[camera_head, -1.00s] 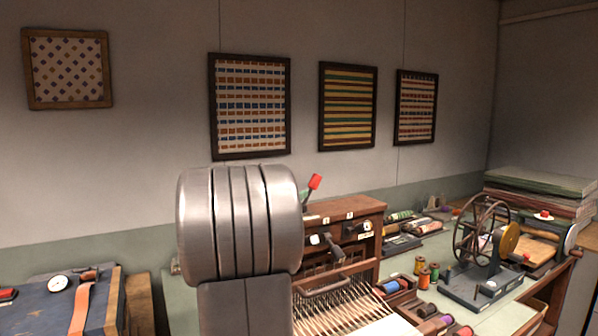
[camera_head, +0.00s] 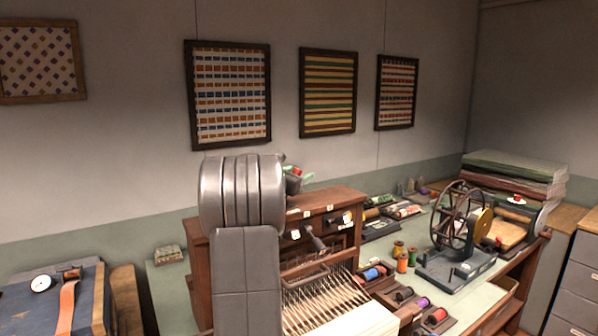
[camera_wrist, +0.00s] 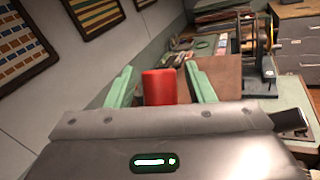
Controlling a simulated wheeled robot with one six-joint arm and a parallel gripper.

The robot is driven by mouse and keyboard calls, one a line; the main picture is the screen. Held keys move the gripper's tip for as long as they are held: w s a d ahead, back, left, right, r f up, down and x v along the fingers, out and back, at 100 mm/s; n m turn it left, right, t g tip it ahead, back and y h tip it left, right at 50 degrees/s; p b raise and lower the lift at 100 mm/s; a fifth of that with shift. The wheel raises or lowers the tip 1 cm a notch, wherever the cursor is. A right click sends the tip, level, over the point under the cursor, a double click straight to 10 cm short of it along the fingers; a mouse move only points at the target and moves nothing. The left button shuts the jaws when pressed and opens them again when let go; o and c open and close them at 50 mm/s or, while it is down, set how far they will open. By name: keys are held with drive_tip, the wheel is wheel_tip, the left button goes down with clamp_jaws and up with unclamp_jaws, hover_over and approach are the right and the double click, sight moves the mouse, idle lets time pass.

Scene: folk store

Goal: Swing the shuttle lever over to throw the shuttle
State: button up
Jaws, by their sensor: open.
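The wooden loom (camera_head: 330,199) stands on the bench, with threads stretched across its front. A lever with a red grip (camera_head: 297,170) stands above the loom's top; the red grip fills the middle of the wrist view (camera_wrist: 159,87). I take it for the shuttle lever. My gripper (camera_wrist: 163,80) is open, with one green finger on each side of the red grip and a small gap visible at both sides. In the head view my gripper (camera_head: 298,176) is partly hidden behind my arm. The lever's lower part is hidden.
A second, dark-handled lever (camera_head: 316,241) juts from the loom's front. Thread spools (camera_head: 401,259) and a spoked winding wheel (camera_head: 458,215) stand to the right. A blue-topped box (camera_head: 52,296) is at the lower left. Space above the loom is clear.

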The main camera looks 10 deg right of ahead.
drive_tip(key=shift+d, duration=0.1)
clamp_jaws()
drive_tip(key=shift+f+b, duration=0.15)
drive_tip(key=shift+b, duration=0.6)
drive_tip(key=shift+a+t+b, duration=0.3)
drive_tip(key=shift+a+b, duration=0.05)
drive_tip(key=shift+b, duration=0.85)
drive_tip(key=b, duration=0.3)
drive_tip(key=a+r+n+t+h+b, duration=0.1)
drive_tip(key=b, duration=0.2)
drive_tip(key=shift+s+a, duration=0.1)
drive_tip(key=shift+s, duration=0.25)
drive_tip(key=shift+a+r+t+h+b, duration=0.1)
drive_tip(key=shift+r+t+h+b, duration=0.2)
drive_tip(key=shift+b, duration=0.1)
